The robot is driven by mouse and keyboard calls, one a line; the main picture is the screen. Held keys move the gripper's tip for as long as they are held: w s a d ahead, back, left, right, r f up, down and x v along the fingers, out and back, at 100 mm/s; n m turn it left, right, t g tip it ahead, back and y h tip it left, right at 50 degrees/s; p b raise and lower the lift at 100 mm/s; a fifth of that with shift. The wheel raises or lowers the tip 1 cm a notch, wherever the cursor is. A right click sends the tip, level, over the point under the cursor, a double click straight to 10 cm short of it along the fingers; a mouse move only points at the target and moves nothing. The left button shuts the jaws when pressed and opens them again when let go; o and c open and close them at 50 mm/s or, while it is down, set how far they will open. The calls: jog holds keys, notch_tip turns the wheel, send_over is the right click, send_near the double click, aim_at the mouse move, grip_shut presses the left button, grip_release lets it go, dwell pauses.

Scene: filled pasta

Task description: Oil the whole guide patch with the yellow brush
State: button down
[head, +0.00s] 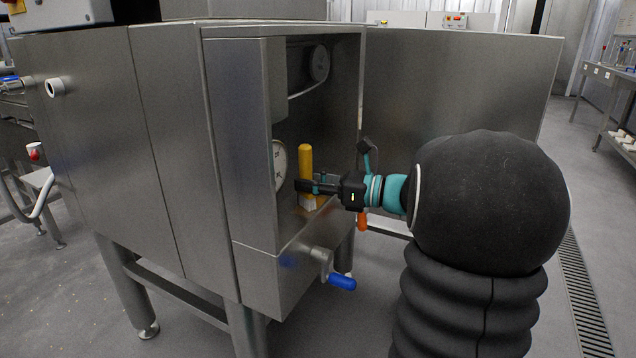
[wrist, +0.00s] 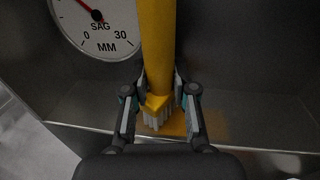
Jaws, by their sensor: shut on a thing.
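The yellow brush (head: 306,160) stands upright inside the open steel cabinet, with pale bristles at its lower end. My gripper (head: 311,187) reaches in from the right and is shut on the brush. In the wrist view, the brush (wrist: 156,45) runs down between the two fingers of my gripper (wrist: 160,88). Its bristles point down at the cabinet floor; I cannot tell whether they touch it. An amber-tinted area (wrist: 178,124) shows on the steel beside and behind the bristles. It may be the guide patch or a reflection; its full outline is hidden.
A round dial marked in MM (wrist: 98,24) is close left of the brush. The steel cabinet (head: 165,130) walls surround the space. A blue-handled crank (head: 341,283) sticks out below the opening. The open door (head: 455,85) stands behind my arm.

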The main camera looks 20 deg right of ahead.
jog(key=shift+x, duration=1)
jog(key=shift+s+a, duration=0.35)
jog(key=shift+a, duration=0.05)
jog(key=shift+s+a+v, duration=0.1)
jog(key=shift+v, duration=0.9)
jog(key=shift+s+a+v, duration=0.1)
jog(key=shift+s+v, duration=0.05)
jog(key=shift+v, duration=0.85)
jog(key=shift+w+r, duration=0.1)
jog(key=shift+r, duration=2.9)
jog(key=shift+r, duration=0.1)
notch_tip(320, 180, up, 3)
jog(key=shift+f, duration=0.1)
